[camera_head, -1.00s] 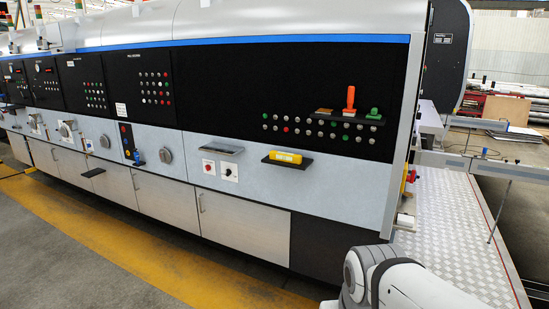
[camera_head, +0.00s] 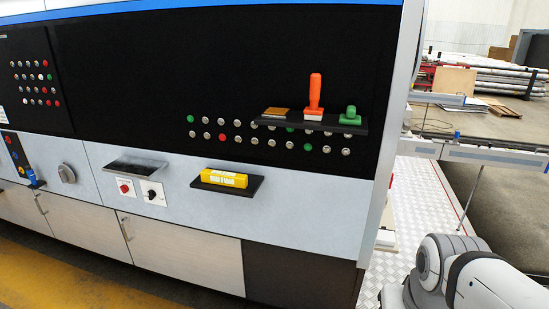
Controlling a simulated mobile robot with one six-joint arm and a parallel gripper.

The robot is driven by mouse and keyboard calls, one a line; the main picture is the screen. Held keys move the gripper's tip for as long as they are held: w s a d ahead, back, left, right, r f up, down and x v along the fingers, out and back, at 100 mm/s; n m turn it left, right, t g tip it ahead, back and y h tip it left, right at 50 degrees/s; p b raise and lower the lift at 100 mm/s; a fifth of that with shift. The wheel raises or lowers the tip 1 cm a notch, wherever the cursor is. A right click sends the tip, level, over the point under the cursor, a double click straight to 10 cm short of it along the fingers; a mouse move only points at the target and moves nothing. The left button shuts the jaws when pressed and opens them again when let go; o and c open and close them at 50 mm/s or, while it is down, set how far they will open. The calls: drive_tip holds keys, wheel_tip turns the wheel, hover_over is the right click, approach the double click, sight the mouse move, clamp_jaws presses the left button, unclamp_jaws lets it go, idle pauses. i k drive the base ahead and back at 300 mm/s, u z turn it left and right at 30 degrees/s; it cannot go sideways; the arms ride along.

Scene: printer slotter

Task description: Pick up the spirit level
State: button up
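A yellow bar-shaped object (camera_head: 224,177) with white markings lies on a small black shelf (camera_head: 253,187) on the front of the machine. It may be the spirit level, but it is too small to be sure. Nothing touches it except the shelf. Part of my own arm shows at the lower right, well to the right of the yellow object. My gripper is not in the picture, so its opening is hidden.
A higher black shelf (camera_head: 352,129) holds an orange-handled tool (camera_head: 314,95), a green-handled object (camera_head: 348,115) and a flat brown piece (camera_head: 276,113). A grey tray (camera_head: 135,167) sits left of the yellow object. Yellow-marked floor (camera_head: 30,270) at the lower left is clear.

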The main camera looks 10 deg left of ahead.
sight(211, 176)
drive_tip(key=u, duration=0.2)
drive_tip(key=i, duration=1.25)
drive_tip(key=u, duration=0.8)
drive_tip(key=k, duration=0.9)
drive_tip(key=u, duration=0.2)
drive_tip(key=i, duration=1.45)
drive_tip(key=z, duration=0.1)
